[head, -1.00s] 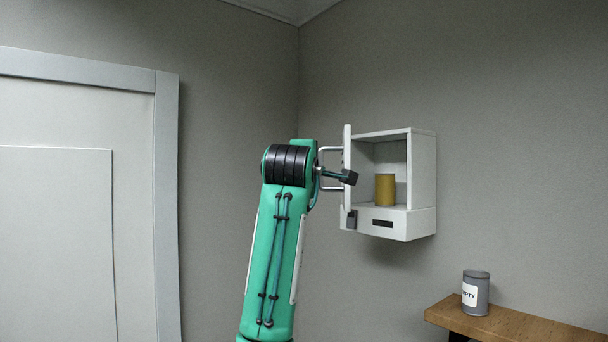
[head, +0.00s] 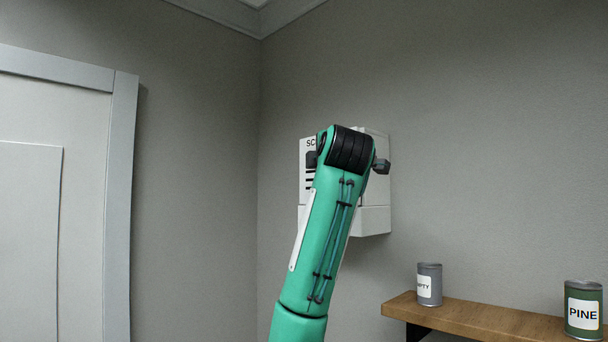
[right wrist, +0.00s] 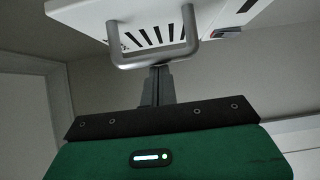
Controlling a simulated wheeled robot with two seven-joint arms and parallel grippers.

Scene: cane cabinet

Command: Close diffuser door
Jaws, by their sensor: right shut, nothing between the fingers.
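The white diffuser cabinet (head: 376,218) hangs on the wall, largely hidden behind my green arm in the head view. Its door (head: 305,185), with black lettering and slots, now faces forward at the cabinet's front. The arm hides most of it, so I cannot tell whether it is fully closed. In the right wrist view, the slotted door (right wrist: 100,15) and its silver U-shaped handle (right wrist: 190,25) are overhead. My right gripper (right wrist: 160,70) is shut and empty, its fingertips close below the handle bar; contact is unclear. My left gripper is not in view.
A wooden shelf (head: 460,315) is at lower right, holding a grey can (head: 429,285) labelled EMPTY in part and a green PINE can (head: 583,310). A panelled white door (head: 60,110) stands at left. The wall between it and the cabinet is clear.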

